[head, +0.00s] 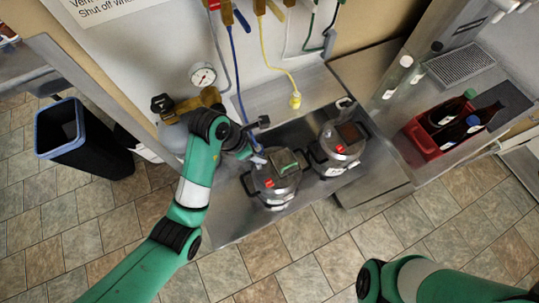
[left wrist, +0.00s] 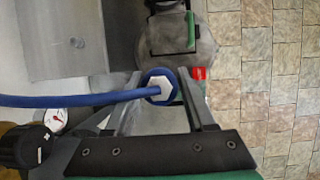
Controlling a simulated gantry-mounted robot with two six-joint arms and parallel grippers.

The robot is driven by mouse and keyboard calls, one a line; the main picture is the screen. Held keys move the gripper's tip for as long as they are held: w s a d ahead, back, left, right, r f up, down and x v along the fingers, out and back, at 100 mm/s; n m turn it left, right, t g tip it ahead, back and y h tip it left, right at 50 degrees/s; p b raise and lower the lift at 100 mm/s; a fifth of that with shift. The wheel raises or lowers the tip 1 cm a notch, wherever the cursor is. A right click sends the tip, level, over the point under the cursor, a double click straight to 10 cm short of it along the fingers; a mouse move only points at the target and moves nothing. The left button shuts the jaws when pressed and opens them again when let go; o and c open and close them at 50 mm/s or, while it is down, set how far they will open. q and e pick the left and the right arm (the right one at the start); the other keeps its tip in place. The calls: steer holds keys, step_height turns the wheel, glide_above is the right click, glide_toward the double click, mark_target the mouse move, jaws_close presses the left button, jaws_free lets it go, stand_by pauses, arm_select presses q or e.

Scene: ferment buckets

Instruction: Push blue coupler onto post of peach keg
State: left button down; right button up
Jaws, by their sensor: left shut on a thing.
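The blue coupler (head: 258,158), with a white hexagonal face in the left wrist view (left wrist: 160,87), is on the end of a blue hose. My left gripper (head: 248,152) is shut on it, and the coupler sits between the two fingers. Just to its right and below is a steel keg (head: 275,188) with a green strip on its dark top and a red tag. A second steel keg (head: 338,153) with a brown patch on top stands further right. I cannot tell by color which one is peach. The coupler is beside the nearer keg; contact is unclear. My right gripper is out of view.
A yellow coupler (head: 295,100) hangs behind the kegs on its hose. A gas cylinder valve and gauge (head: 203,75) are left of the bench. A red crate (head: 423,143) with bottles stands at right, a black bin (head: 85,150) at left. Floor in front is clear.

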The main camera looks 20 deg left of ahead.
arm_select(q)
steer(key=shift+f+b, duration=0.95)
steer(key=shift+f, duration=0.05)
step_height(320, 180, down, 3)
steer(key=b, duration=0.3)
steer(key=shift+f, duration=0.1)
steer(key=shift+f+b, duration=1.7)
steer(key=shift+b, duration=0.05)
stand_by(2.4)
steer(key=shift+c, duration=0.8)
jaws_free()
steer(key=shift+o, duration=0.3)
steer(key=shift+o, duration=0.5)
steer(key=shift+r, duration=0.1)
